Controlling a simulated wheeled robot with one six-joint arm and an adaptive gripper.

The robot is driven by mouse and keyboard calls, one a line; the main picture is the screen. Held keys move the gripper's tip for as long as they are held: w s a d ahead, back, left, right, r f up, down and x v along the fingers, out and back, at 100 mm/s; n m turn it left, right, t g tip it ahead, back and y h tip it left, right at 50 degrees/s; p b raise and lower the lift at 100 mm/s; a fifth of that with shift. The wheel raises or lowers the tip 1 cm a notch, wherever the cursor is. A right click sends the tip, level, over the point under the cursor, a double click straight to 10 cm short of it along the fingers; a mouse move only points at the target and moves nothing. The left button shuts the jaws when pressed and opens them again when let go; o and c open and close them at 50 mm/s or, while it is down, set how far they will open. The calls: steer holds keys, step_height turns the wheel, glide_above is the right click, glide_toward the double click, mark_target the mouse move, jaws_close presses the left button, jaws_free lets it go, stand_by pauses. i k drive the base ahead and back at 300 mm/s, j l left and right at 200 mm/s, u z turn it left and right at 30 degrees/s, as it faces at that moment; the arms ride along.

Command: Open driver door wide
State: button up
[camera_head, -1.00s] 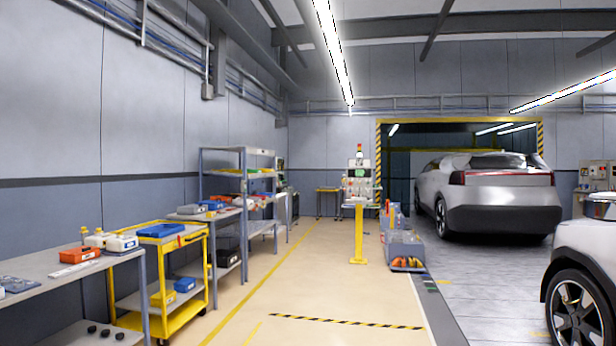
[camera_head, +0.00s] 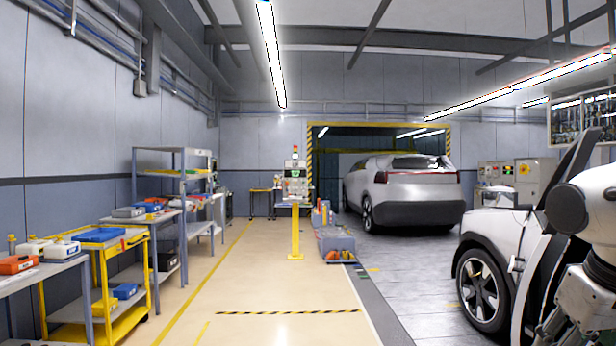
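A white car (camera_head: 484,232) stands at the right edge, its front wheel (camera_head: 482,290) facing the aisle. Behind the wheel, a slanted dark-edged panel (camera_head: 538,270) rises from the car's side. It looks like the driver door seen nearly edge-on, standing out from the body. How wide it is open cannot be told. My arm crosses in front of it at the far right and hides much of the door and the cabin. I cannot make out my gripper or its fingers, nor whether it touches the door.
A second silver car (camera_head: 410,190) stands at the back. Shelving and a yellow cart (camera_head: 98,310) line the left wall. A yellow post (camera_head: 296,232) and a grey bin (camera_head: 333,243) stand mid-floor. The beige aisle is clear.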

mark_target(547, 252)
steer(key=u, duration=0.2)
steer(key=i+z, duration=0.15)
steer(key=z, duration=0.25)
steer(key=i+z, duration=0.15)
steer(key=z, duration=0.25)
steer(key=i+z, duration=0.15)
steer(key=z, duration=0.25)
steer(key=i+j+z, duration=0.2)
steer(key=i+j, duration=0.15)
steer(key=i, duration=0.2)
steer(key=i+j+z, duration=0.2)
steer(key=i+j, duration=0.25)
steer(key=i+l+u, duration=0.1)
steer(key=l, duration=0.25)
steer(key=i+l+u, duration=0.1)
steer(key=i+l, duration=0.2)
steer(key=i+l+u, duration=0.1)
steer(key=l, duration=0.45)
steer(key=i+j, duration=0.05)
steer(key=i, duration=0.05)
